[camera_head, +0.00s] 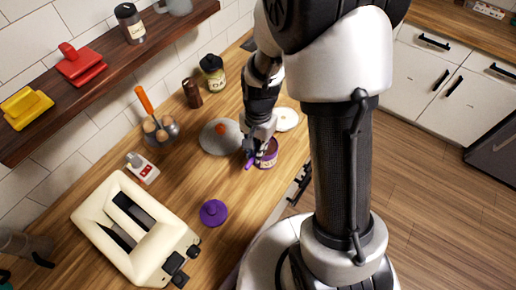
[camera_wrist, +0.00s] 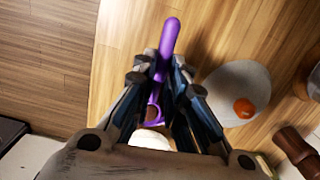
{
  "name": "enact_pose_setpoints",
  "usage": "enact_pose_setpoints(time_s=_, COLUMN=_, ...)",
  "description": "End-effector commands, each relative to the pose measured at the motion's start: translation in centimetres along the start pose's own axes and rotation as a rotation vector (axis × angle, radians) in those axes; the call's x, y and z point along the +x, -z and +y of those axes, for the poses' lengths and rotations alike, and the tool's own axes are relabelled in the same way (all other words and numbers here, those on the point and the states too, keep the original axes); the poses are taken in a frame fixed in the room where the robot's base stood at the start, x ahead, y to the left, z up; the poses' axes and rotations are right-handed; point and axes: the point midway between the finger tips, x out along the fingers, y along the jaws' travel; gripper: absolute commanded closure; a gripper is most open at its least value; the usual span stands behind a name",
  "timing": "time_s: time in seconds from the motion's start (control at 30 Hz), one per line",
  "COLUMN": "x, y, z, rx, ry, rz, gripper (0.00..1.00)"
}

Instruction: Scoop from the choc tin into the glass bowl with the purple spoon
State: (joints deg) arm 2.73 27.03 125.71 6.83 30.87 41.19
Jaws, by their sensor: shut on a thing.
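My gripper (camera_head: 250,146) is shut on the purple spoon (camera_wrist: 166,55), whose handle sticks out from between the fingers. The spoon's handle also shows in the head view (camera_head: 250,163). The purple choc tin (camera_head: 267,158) stands open near the counter's front edge, beside and partly behind my gripper. Between the fingers in the wrist view there is a purple edge around brown; I cannot tell whether it is the tin or the spoon's end. A pale round dish (camera_head: 287,119) lies just beyond the tin; I cannot tell whether it is the glass bowl.
A glass lid-like disc with an orange knob (camera_head: 220,137) lies left of my gripper. A purple lid (camera_head: 213,212) lies nearer, by the cream toaster (camera_head: 132,230). A bowl of eggs (camera_head: 160,131), a brown mill (camera_head: 192,93) and a jar (camera_head: 212,74) stand near the wall.

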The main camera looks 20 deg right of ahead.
Motion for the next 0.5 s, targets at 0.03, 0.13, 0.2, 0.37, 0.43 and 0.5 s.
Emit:
enact_pose_setpoints(time_s=0.03, x=0.2, y=-0.2, z=-0.1, rx=-0.004, ry=0.001, rz=0.026, gripper=1.00)
enact_pose_setpoints(time_s=0.13, x=-0.2, y=-0.3, z=-0.1, rx=-0.001, ry=0.004, rz=0.064, gripper=1.00)
enact_pose_setpoints(time_s=0.2, x=-0.8, y=-0.4, z=-0.1, rx=0.001, ry=0.004, rz=0.064, gripper=1.00)
enact_pose_setpoints(time_s=0.37, x=-1.6, y=-0.5, z=0.0, rx=0.000, ry=0.003, rz=0.070, gripper=1.00)
enact_pose_setpoints(time_s=0.43, x=-1.9, y=-0.6, z=0.0, rx=0.001, ry=0.003, rz=0.073, gripper=1.00)
enact_pose_setpoints(time_s=0.5, x=-2.2, y=-0.6, z=0.0, rx=0.001, ry=0.003, rz=0.075, gripper=1.00)
